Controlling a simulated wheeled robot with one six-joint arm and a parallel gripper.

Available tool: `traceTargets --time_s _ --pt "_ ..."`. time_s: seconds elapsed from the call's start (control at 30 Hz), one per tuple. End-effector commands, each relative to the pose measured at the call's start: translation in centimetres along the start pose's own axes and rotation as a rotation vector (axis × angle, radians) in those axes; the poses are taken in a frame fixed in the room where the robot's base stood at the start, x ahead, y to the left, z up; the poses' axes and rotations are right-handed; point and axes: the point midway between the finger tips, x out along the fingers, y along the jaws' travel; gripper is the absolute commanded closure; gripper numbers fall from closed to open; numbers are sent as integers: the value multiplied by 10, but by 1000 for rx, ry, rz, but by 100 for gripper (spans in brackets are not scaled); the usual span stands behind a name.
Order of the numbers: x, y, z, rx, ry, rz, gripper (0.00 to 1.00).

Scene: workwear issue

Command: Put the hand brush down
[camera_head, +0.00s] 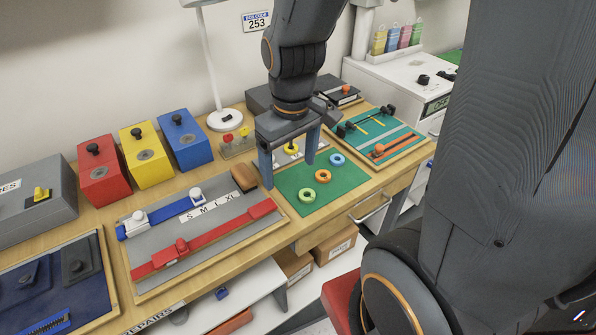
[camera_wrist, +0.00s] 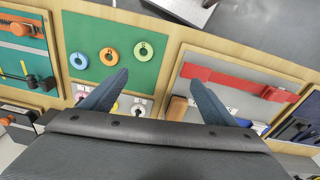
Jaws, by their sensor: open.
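A brown, rounded block that looks like the hand brush (camera_head: 244,177) lies at the upper right corner of the grey sizing board (camera_head: 228,229). In the wrist view the brush (camera_wrist: 177,108) shows between the fingers, nearer the right one. My gripper (camera_head: 289,168) is open and empty, fingers pointing down, just right of the brush and over the back left of the green mat (camera_head: 331,184). The fingers also show spread in the wrist view (camera_wrist: 158,78). The brush is apart from both fingers.
Several coloured rings (camera_head: 307,195) lie on the green mat. Red, yellow and blue boxes (camera_head: 184,140) stand at the back left, beside a white lamp (camera_head: 225,119). A red slider bar (camera_head: 208,236) crosses the grey board. A tool board (camera_head: 385,138) lies to the right.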

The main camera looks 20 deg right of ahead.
Motion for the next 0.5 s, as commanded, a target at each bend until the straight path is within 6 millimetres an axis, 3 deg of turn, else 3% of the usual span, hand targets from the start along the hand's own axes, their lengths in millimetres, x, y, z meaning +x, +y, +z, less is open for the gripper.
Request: traceTargets --time_s 0.2,0.5 --pt "5 4 23 258 16 5 19" --pt "6 3 25 300 19 6 19"
